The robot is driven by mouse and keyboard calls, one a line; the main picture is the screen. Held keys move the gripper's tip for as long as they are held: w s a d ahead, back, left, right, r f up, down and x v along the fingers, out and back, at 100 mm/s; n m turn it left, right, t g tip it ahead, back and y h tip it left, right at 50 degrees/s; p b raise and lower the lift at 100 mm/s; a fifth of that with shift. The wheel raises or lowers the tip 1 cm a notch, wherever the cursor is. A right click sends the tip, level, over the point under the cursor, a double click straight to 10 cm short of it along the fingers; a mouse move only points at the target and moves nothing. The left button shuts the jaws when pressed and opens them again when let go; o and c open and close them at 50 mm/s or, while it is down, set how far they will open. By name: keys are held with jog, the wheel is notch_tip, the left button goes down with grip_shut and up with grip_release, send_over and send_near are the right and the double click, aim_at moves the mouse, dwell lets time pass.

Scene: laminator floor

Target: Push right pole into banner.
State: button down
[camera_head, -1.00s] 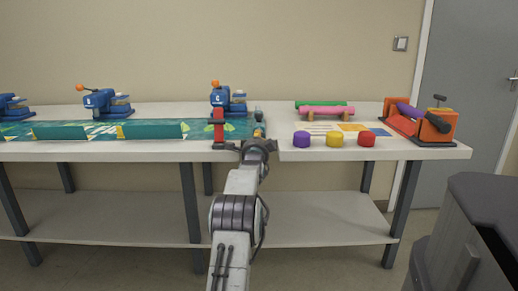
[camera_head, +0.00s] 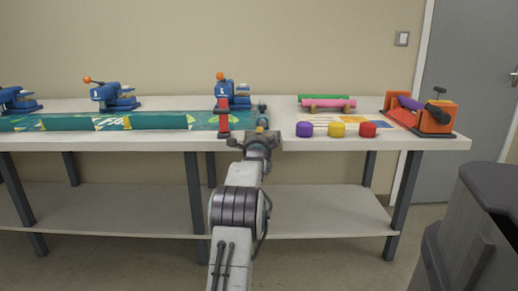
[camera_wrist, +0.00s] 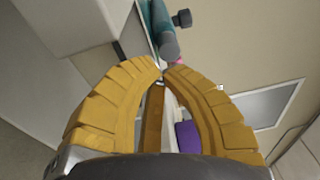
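The banner (camera_head: 197,119) is a teal printed sheet with white and yellow shapes, lying along the left half of the table. Teal rolled lengths lie along its front edge. At its right end a dark grey pole end (camera_head: 262,107) shows beside a red clamp (camera_head: 223,118). The wrist view shows a teal rod with a grey round cap (camera_wrist: 169,47) just beyond my fingertips. My gripper (camera_wrist: 163,68) has yellow curved fingers whose tips come together with nothing visible between them. In the head view my gripper (camera_head: 261,128) is at the table's front edge, close to the banner's right end; contact cannot be told.
Purple, yellow and red caps (camera_head: 336,130) sit on the right half. Behind them are a green roll and a pink roll (camera_head: 327,103). An orange laminator (camera_head: 436,117) stands at the right end. Blue presses (camera_head: 113,97) line the back. A grey bin (camera_head: 484,215) stands at lower right.

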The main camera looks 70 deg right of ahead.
jog(key=v, duration=0.8)
jog(key=shift+a, duration=0.25)
jog(key=shift+s, duration=0.1)
jog(key=w+a+r+n+t+y+p, duration=0.3)
jog(key=w+a+r+n+p, duration=0.25)
jog(key=w+a, duration=0.35)
jog(key=w+a+r+n+y+p, duration=0.3)
jog(key=w+a+n+p, duration=0.15)
jog(key=a, duration=0.55)
jog(key=w+a+r+n+t+y+p, duration=0.1)
jog(key=w+a+r+n+y+p, duration=0.3)
jog(key=a, duration=0.5)
jog(key=w+a+r+n+y+p, duration=0.1)
jog(key=w+a+n+p, duration=0.25)
jog(key=a+p, duration=0.45)
jog(key=s+a+r+n+g+y+p, duration=0.1)
jog(key=s+a+r+n+y+p, duration=0.2)
jog(key=a, duration=0.7)
jog(key=s+a+r+n+g+y+p, duration=0.15)
jog(key=s+a+n+p, duration=0.3)
jog(key=a, duration=0.55)
jog(key=s+a+r+n+g+y+p, duration=0.1)
jog(key=s+a+n+g+y+p, duration=0.1)
jog(key=s+a+n+p, duration=0.4)
jog(key=s+a+n, duration=0.2)
jog(key=s+a, duration=0.1)
jog(key=s, duration=0.2)
jog(key=shift+s+r, duration=0.25)
jog(key=shift+r, duration=0.1)
